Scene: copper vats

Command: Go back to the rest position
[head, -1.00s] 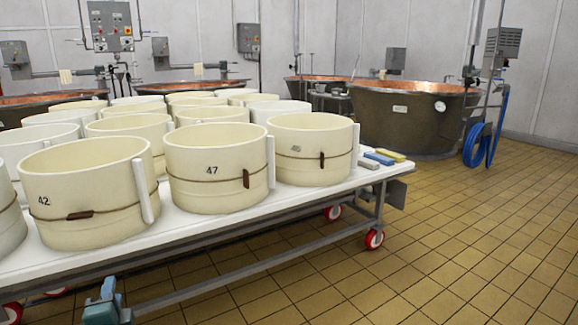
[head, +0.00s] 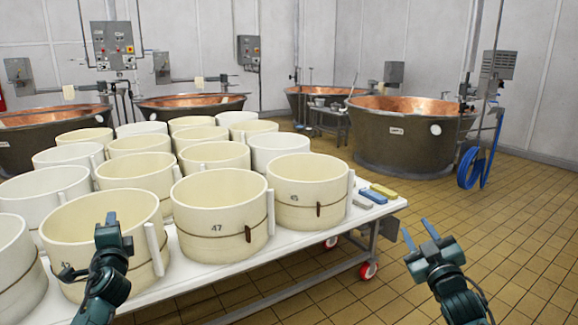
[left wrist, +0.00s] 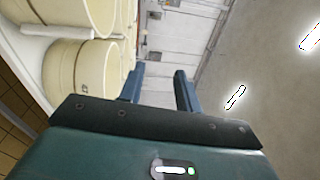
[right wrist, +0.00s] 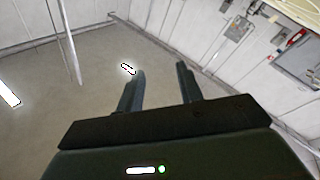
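My left gripper (head: 112,226) is raised in the head view, in front of the cream mould marked 42 (head: 140,235), and hides part of it. In the left wrist view its two fingers (left wrist: 160,86) stand apart with nothing between them. My right gripper (head: 421,236) is raised over the tiled floor, right of the table. In the right wrist view its fingers (right wrist: 158,88) are also apart and empty. Both grippers appear clear of the table and the moulds.
A white wheeled table (head: 290,249) carries several cream moulds, with small blue and yellow blocks (head: 378,191) at its right end. Copper vats (head: 400,140) stand behind. A blue hose (head: 468,168) hangs at the right. The tiled floor (head: 530,225) at right is open.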

